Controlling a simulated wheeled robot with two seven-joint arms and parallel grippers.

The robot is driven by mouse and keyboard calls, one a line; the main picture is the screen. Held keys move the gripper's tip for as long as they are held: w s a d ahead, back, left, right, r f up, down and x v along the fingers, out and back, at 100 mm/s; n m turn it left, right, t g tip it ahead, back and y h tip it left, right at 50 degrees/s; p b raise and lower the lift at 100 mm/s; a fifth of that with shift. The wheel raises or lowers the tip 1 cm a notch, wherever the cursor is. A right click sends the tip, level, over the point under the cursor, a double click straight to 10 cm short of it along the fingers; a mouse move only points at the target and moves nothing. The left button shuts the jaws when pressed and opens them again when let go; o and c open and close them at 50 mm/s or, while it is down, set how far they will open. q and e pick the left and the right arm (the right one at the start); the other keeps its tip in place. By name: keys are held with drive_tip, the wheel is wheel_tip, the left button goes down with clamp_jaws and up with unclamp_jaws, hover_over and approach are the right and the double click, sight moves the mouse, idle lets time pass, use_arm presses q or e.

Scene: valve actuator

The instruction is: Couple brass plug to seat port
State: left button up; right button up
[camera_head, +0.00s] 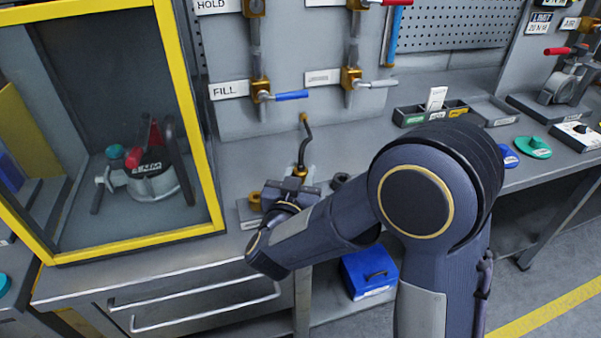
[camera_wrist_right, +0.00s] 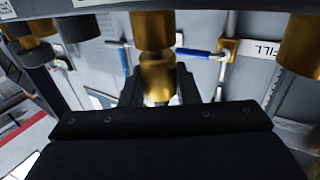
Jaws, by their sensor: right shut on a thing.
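My right gripper (camera_head: 298,182) is over the bench, below the wall valves. In the right wrist view its dark fingers (camera_wrist_right: 158,92) are shut on the brass plug (camera_wrist_right: 158,78). In the head view the plug (camera_head: 300,170) shows at the lower end of a short black hose. In the wrist view another brass fitting (camera_wrist_right: 153,30) stands directly in line with the plug; I cannot tell whether they touch. A brass port (camera_head: 255,201) on a grey block lies left of the gripper; I cannot tell if it is the seat port. My left gripper is out of view.
A yellow-framed cabinet (camera_head: 187,85) stands at the left. The FILL valve with a blue handle (camera_head: 291,96) is on the wall behind. More brass fittings (camera_wrist_right: 302,48) flank the plug in the wrist view. A small compartment tray (camera_head: 430,112) stands at the back right.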

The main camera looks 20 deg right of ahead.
drive_tip(key=shift+f, duration=0.25)
drive_tip(key=o, duration=1.1)
drive_tip(key=shift+o, duration=0.2)
drive_tip(key=v, duration=0.7)
drive_tip(key=shift+s+a+b, duration=0.2)
drive_tip(key=shift+s+b, duration=0.1)
drive_tip(key=shift+s, duration=0.05)
